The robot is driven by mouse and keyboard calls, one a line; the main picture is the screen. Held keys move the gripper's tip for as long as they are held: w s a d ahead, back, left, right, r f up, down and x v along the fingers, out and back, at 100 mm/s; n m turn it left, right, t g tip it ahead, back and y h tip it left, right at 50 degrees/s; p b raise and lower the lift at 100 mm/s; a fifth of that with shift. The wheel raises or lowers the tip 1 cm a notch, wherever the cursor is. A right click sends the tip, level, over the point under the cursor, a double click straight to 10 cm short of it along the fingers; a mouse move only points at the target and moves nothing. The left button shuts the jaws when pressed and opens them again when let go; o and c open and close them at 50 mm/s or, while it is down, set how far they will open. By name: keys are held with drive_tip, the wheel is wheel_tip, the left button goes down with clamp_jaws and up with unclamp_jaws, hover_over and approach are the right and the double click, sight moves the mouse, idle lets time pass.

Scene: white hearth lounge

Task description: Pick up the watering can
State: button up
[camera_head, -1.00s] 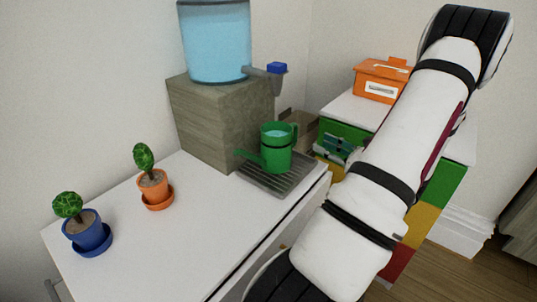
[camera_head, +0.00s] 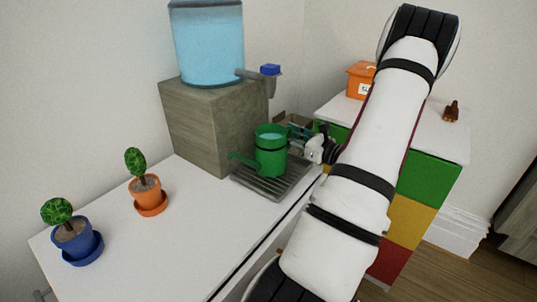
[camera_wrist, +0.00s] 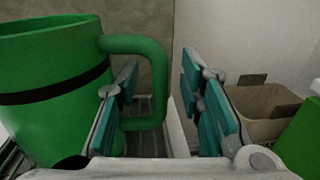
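The green watering can (camera_head: 270,158) with a black band stands upright on the metal drip grate under the dispenser tap in the head view. Its spout points left and water shows inside it. In the wrist view the can's body (camera_wrist: 50,95) fills the left side, with its handle (camera_wrist: 158,75) reaching to the right. My gripper (camera_wrist: 165,100) is open, its teal-padded fingers on either side of the handle's outer part. In the head view my gripper (camera_head: 303,133) is just right of the can, partly hidden. Whether a finger touches the handle cannot be told.
The grate (camera_head: 285,184) lies beside the wooden block (camera_head: 208,125) bearing a blue water tank (camera_head: 208,45). Two potted plants, one orange (camera_head: 147,192) and one blue (camera_head: 76,240), stand left on the white counter (camera_head: 180,250). A cardboard box (camera_wrist: 265,108) sits right of my gripper.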

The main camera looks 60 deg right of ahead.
clamp_jaws()
drive_tip(key=shift+r, duration=0.15)
